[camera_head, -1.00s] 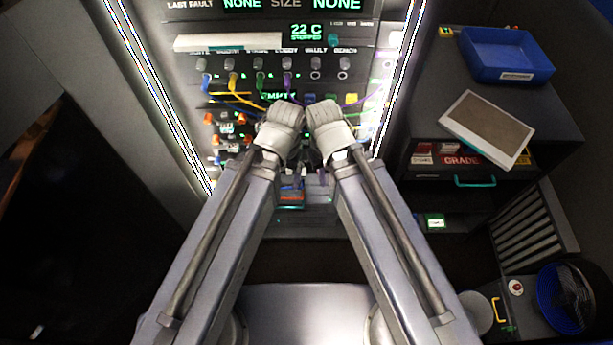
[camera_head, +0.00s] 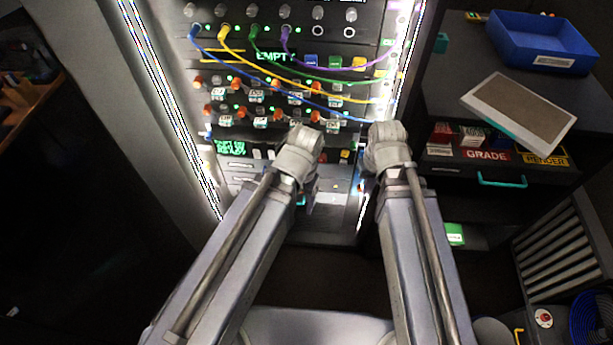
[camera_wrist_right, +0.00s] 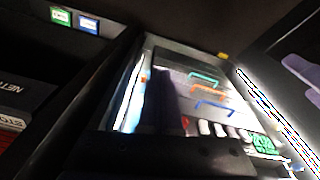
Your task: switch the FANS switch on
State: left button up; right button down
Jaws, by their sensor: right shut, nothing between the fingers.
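No FANS label is legible, so I cannot tell which switch it is. The lit panel (camera_head: 215,115) has two rows of orange-tipped switches (camera_head: 240,110) with small unreadable labels. Below them, a green text display (camera_head: 230,147) has pale keys (camera_head: 257,154) beside it. In the right wrist view the pale keys (camera_wrist_right: 220,130) stand in a row with a red one, next to the green display (camera_wrist_right: 263,143). My right gripper (camera_head: 364,188) is shut and empty by the panel's lower right edge, apart from the switches. My left gripper (camera_head: 311,197) is before the lower panel, its jaws mostly hidden.
Blue, yellow, green and purple cables (camera_head: 300,75) hang across the panel. A bright strip (camera_head: 386,90) edges its right side. A cabinet (camera_head: 435,190) at right bears a blue tray (camera_head: 530,45) and a tilted framed board (camera_head: 520,105). My forearms cover the lower middle.

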notch_tip(320, 180, down, 5)
jog(key=w+a+n+t+b, duration=0.1)
jog(key=w+a+n+b, duration=0.1)
jog(key=w+n+b, duration=0.1)
pick_arm(q)
notch_tip(320, 180, down, 5)
pick_arm(e)
jog(key=w+a+r+n+t+y, duration=0.1)
jog(key=a+r+n+y, duration=0.1)
jog(key=a+n, duration=0.3)
jog(key=w+a+r+n+t+y, duration=0.1)
jog(key=a+n+t+y, duration=0.1)
jog(key=a+n, duration=0.4)
jog(key=shift+w+a+r+t, duration=0.3)
jog(key=shift+w+a+r, duration=0.1)
jog(key=shift+a, duration=0.3)
pick_arm(q)
jog(key=shift+f, duration=0.1)
pick_arm(e)
jog(key=shift+f, duration=0.1)
